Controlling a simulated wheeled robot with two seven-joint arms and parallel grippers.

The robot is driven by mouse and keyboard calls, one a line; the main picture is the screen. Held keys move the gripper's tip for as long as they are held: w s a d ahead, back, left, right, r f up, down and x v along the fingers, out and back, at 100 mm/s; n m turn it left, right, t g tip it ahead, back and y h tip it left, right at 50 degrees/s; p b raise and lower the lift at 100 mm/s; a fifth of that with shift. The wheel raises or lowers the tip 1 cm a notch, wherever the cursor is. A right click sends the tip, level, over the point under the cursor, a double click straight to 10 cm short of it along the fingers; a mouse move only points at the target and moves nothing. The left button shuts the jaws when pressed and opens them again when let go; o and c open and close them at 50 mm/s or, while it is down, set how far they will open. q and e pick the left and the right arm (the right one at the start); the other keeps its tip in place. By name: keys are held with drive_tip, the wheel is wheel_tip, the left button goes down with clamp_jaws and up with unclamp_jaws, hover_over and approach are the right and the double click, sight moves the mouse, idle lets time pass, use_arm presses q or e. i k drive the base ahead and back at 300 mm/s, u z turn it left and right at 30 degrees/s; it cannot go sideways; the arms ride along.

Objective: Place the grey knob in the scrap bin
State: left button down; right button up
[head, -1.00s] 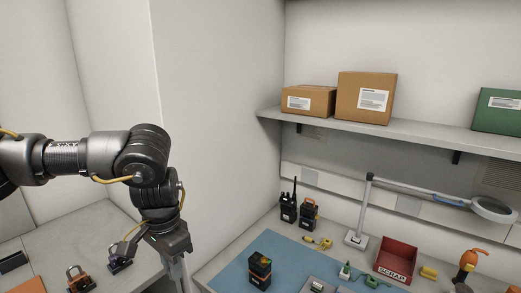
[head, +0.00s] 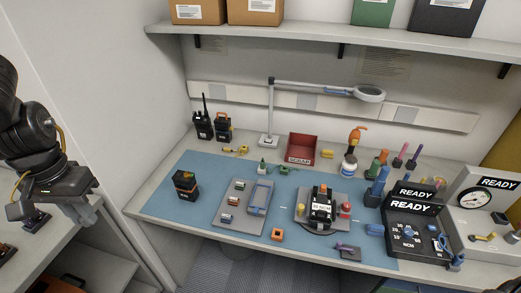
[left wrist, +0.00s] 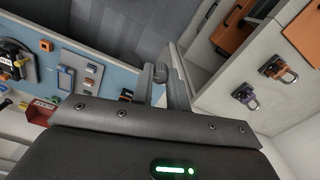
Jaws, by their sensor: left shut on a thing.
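The knob cannot be made out clearly in the head view. The scrap bin (head: 302,148) is a red open tray labelled SCRAP, at the back middle of the workbench, well right of the gripper. It also shows in the left wrist view (left wrist: 39,110). My right gripper is not in view.
A blue mat (head: 220,175) covers much of the workbench. A lamp (head: 270,120) stands left of the bin; an orange-topped bottle (head: 350,155) stands right. A shelf (head: 335,27) hangs above.

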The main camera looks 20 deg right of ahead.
sight(293, 157)
drive_tip(key=z, duration=0.45)
drive_tip(key=k, duration=1.2)
drive_tip(key=z, duration=0.05)
drive_tip(key=i, duration=0.5)
drive_tip(key=u, duration=0.5)
drive_tip(key=i, duration=0.75)
drive_tip(key=z, duration=0.6)
drive_tip(key=i, duration=0.7)
drive_tip(key=z, duration=0.75)
